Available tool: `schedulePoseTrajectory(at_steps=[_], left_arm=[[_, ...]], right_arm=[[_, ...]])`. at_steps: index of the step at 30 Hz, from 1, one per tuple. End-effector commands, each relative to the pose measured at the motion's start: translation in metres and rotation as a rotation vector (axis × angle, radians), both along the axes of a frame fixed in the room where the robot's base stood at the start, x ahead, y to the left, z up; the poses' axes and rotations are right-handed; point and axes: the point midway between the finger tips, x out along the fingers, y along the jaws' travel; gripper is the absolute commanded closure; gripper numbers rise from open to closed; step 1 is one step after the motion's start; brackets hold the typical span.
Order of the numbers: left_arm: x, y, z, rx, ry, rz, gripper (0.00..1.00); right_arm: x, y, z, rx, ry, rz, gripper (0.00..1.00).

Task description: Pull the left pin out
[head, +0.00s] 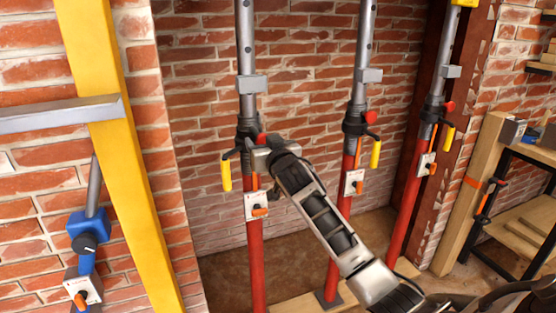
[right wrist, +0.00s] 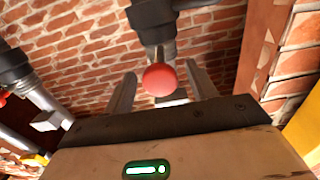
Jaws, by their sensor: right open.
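The left pin shows as a small red knob (head: 262,138) at the collar of the left prop (head: 258,270), a red lower tube with a grey upper tube. My right gripper (head: 256,152) is at that collar and hides part of it. In the right wrist view the round red knob (right wrist: 160,79) appears between the two open fingers, which are not closed on it. Whether they touch it I cannot tell. A yellow handle (head: 226,175) hangs left of the collar. My left gripper is not in view.
A middle prop (head: 336,240) and a right prop (head: 405,215), with similar red knobs and yellow handles, stand to the right. A yellow upright (head: 125,165) with a grey bar and a blue device (head: 88,232) are at left. A wooden rack (head: 530,215) stands far right.

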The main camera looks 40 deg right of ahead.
Motion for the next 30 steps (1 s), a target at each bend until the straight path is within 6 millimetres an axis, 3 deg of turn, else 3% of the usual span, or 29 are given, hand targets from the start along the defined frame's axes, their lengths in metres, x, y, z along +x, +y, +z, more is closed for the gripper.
schedulePoseTrajectory(at_steps=[12, 16, 22, 30], left_arm=[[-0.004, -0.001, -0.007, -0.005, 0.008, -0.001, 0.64], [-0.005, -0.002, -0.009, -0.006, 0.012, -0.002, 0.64], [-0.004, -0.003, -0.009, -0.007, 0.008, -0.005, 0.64], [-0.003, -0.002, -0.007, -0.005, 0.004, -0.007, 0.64]], right_arm=[[-0.092, 0.023, -0.003, 0.0, 0.002, 0.002, 0.43], [-0.114, 0.027, -0.002, 0.0, 0.003, 0.0, 0.43], [-0.132, 0.032, -0.001, 0.0, 0.002, 0.0, 0.43], [-0.134, 0.032, -0.001, 0.0, 0.002, -0.001, 0.43]])
